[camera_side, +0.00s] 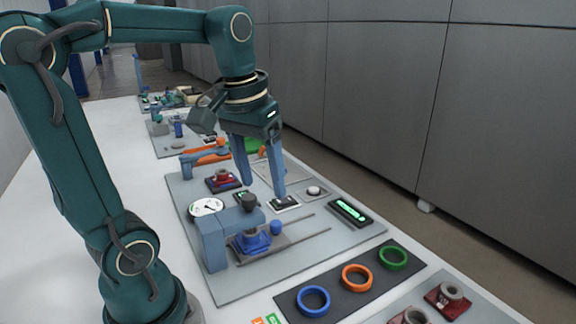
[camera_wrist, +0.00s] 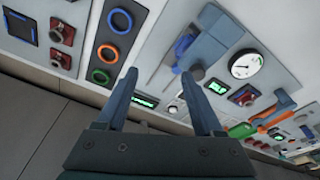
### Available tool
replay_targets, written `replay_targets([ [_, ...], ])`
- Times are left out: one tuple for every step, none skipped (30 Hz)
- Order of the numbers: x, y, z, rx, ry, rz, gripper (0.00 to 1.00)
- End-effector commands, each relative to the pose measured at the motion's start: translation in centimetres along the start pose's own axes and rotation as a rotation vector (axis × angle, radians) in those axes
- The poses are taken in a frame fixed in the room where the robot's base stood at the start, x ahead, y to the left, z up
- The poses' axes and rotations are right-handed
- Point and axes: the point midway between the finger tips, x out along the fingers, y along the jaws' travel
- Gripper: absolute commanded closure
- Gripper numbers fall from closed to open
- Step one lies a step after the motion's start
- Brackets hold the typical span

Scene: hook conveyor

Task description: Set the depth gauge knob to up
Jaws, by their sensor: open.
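A small dark display unit (camera_side: 284,203) lies close to the right fingertip. A green-lit display (camera_side: 349,212) and a pale round button (camera_side: 314,191) are to its right. A blue block (camera_side: 251,241) sits under the bracket. Blue, orange and green rings (camera_side: 356,278) lie nearer the front.

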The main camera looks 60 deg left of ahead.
Motion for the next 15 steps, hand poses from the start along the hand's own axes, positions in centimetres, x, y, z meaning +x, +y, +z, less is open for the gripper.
replay_targets([
  [0.4,-1.3,-1.3,-0.071,-0.041,-0.016,0.31],
  [0.7,-2.0,-1.9,-0.106,-0.061,-0.022,0.31],
  [0.9,-2.9,-2.5,-0.149,-0.085,-0.030,0.31],
  [1.2,-3.6,-3.0,-0.179,-0.101,-0.034,0.31],
  [1.5,-4.2,-3.3,-0.207,-0.117,-0.038,0.31],
  [1.9,-5.0,-3.7,-0.238,-0.135,-0.042,0.31],
  [2.2,-5.5,-4.0,-0.259,-0.144,-0.044,0.31],
  [2.5,-6.0,-4.2,-0.277,-0.153,-0.046,0.31],
  [2.8,-6.5,-4.3,-0.297,-0.164,-0.048,0.31],
  [3.1,-6.9,-4.3,-0.311,-0.174,-0.049,0.31],
  [3.3,-7.1,-4.2,-0.321,-0.183,-0.049,0.31],
  [3.5,-7.4,-4.2,-0.330,-0.190,-0.050,0.31],
  [3.6,-7.5,-4.1,-0.335,-0.191,-0.050,0.31],
  [3.8,-7.5,-4.1,-0.337,-0.191,-0.050,0.31],
  [4.1,-7.6,-4.0,-0.337,-0.191,-0.050,0.31],
])
